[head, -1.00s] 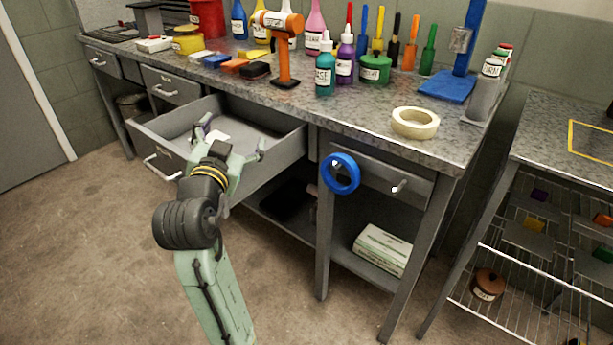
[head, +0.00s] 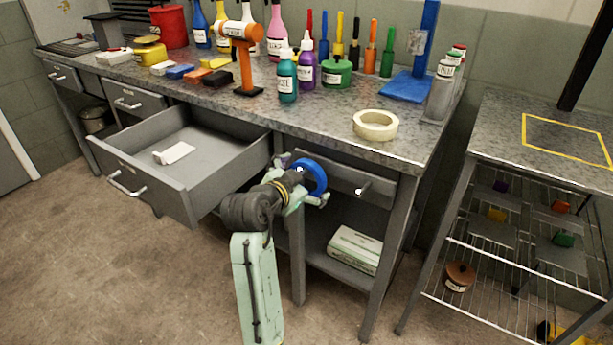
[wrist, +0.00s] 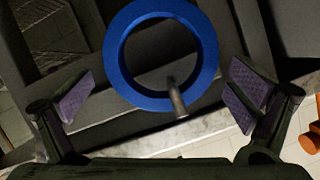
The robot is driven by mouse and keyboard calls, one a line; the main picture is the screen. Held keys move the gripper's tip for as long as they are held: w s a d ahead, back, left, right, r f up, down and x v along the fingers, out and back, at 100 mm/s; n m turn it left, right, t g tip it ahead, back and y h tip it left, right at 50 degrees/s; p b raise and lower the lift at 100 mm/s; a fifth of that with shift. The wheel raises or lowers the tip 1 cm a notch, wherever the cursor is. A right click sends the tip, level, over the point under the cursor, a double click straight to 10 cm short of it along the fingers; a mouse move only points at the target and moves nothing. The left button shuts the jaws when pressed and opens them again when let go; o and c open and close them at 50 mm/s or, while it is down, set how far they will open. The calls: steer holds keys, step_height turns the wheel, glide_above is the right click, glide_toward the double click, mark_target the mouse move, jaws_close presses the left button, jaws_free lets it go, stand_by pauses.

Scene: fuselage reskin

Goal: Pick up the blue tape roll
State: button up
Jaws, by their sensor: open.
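The blue tape roll (head: 316,176) hangs at the front of the bench, by the left end of the closed right drawer. In the wrist view the blue tape roll (wrist: 207,62) is a full ring facing me, with a metal peg or handle (wrist: 175,98) showing through its hole. My gripper (head: 305,180) is at the roll in the head view and hides part of it. In the wrist view my gripper (wrist: 160,92) is open, with one finger pad on each side of the roll. Gaps show between the pads and the ring.
An open drawer (head: 190,190) with a white item (head: 174,153) inside juts out left of my arm. A cream tape roll (head: 375,125) lies on the bench top among bottles and tools. A wire-shelf table (head: 540,130) stands at the right.

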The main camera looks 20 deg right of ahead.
steer(key=shift+x, duration=1.2)
steer(key=c, duration=1.2)
